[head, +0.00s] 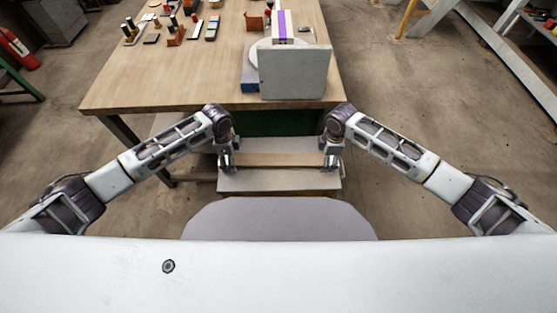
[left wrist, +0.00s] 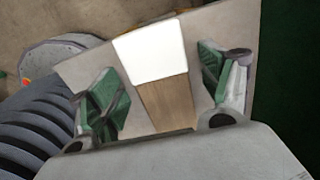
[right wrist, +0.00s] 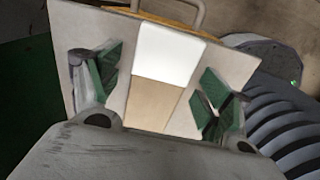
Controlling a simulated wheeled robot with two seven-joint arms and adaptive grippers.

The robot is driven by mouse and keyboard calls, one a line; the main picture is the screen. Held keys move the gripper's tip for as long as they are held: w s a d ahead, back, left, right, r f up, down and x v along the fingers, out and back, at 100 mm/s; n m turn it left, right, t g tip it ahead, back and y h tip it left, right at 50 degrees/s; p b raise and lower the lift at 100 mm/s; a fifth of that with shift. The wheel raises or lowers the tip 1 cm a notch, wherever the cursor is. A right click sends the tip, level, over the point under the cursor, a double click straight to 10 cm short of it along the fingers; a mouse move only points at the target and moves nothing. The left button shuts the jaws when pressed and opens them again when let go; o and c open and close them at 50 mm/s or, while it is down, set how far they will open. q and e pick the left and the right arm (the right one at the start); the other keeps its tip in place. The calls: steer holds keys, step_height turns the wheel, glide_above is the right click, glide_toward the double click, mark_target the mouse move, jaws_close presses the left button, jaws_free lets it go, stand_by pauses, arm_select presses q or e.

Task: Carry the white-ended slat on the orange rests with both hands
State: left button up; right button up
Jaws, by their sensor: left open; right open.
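The slat (head: 279,158) lies across a pale grey surface in front of the workbench, its tan wooden middle showing between my two grippers. Its white end (left wrist: 152,50) and wood (left wrist: 166,104) show in the left wrist view. The other white end (right wrist: 165,54) shows in the right wrist view. My left gripper (head: 226,160) is open, its green-padded fingers on either side of the slat and apart from it. My right gripper (head: 333,157) is open in the same way at the other end. I cannot make out orange rests under the slat.
The wooden workbench (head: 130,88) stands beyond, with a grey upright block (head: 294,74) near its front edge. Orange-brown blocks (head: 175,38) and small items stand at its back left. A metal handle (right wrist: 197,14) rises past the slat's end in the right wrist view.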

arm_select(q)
steer(key=c, duration=1.3)
arm_select(e)
steer(key=c, duration=1.3)
arm_select(q)
steer(key=shift+c, duration=0.2)
arm_select(e)
steer(key=shift+c, duration=0.2)
arm_select(q)
steer(key=shift+r, duration=0.25)
arm_select(e)
steer(key=shift+r, duration=0.25)
